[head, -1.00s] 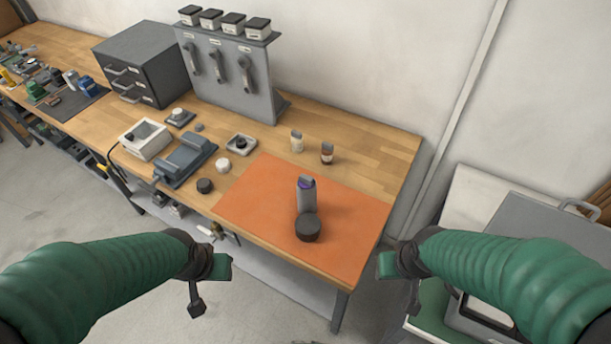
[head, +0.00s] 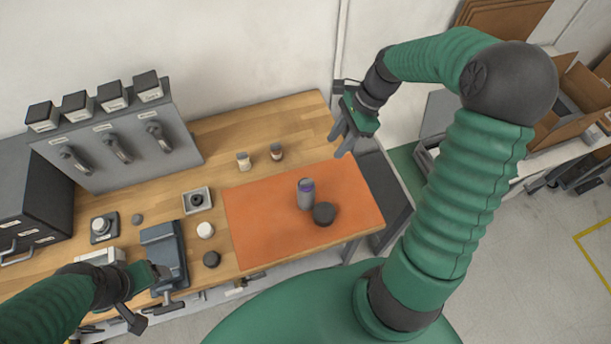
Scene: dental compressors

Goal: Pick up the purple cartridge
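A grey cylinder with a purple band, the purple cartridge (head: 306,194), stands upright on the orange mat (head: 262,226). A black round piece (head: 324,214) is right beside it at its lower right. My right gripper (head: 344,146) hangs above the mat's far right corner, apart from the cartridge, fingers pointing down. Its two fingers are spread and nothing is between them. My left gripper (head: 150,296) is at the lower left, in front of the grey vise-like device (head: 162,252); its finger opening is not clear.
Two small bottles (head: 244,162) stand behind the mat. A grey tray (head: 197,201), a white knob (head: 205,230) and a black knob (head: 211,259) lie left of it. A grey tool panel (head: 120,140) stands at the back left. The mat's left half is clear.

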